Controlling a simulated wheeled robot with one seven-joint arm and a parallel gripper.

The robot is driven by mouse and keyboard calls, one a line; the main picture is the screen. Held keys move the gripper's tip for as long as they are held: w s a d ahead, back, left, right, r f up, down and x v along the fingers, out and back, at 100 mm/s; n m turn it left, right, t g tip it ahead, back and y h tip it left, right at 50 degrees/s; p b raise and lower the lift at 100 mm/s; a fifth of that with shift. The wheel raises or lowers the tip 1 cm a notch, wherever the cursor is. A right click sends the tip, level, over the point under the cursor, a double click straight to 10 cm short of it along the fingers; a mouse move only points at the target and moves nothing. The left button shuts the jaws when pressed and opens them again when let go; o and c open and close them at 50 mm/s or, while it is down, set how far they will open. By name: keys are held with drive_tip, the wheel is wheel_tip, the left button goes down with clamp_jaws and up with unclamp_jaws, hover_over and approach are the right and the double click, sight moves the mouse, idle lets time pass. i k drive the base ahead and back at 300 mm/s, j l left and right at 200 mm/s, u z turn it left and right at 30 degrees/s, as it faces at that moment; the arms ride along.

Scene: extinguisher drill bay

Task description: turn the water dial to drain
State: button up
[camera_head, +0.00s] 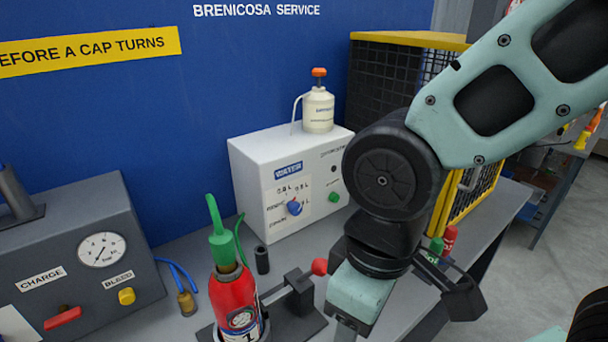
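The water dial (294,208) is a small blue knob on the front of a white box (257,162), below a blue label reading WATER. Small markings surround the knob; they are too small to read surely, and I cannot tell which one it points to. My gripper (358,298) hangs at the lower middle right, in front of and below the white box, apart from the dial.
A red extinguisher (236,303) with a green nozzle stands in front of the box, near a red-knobbed clamp (319,267). A green button (334,197) is right of the dial. A white bottle (318,108) tops the box. A grey gauge unit (85,255) stands left.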

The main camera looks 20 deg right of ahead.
sight(294, 207)
drive_tip(key=i+l+u, duration=0.15)
drive_tip(key=l, duration=0.15)
drive_tip(key=i+l+u, duration=0.2)
drive_tip(key=l+u, duration=0.15)
drive_tip(key=l, duration=0.2)
drive_tip(key=i+l+u, duration=0.2)
drive_tip(key=l, duration=0.15)
drive_tip(key=k, duration=0.05)
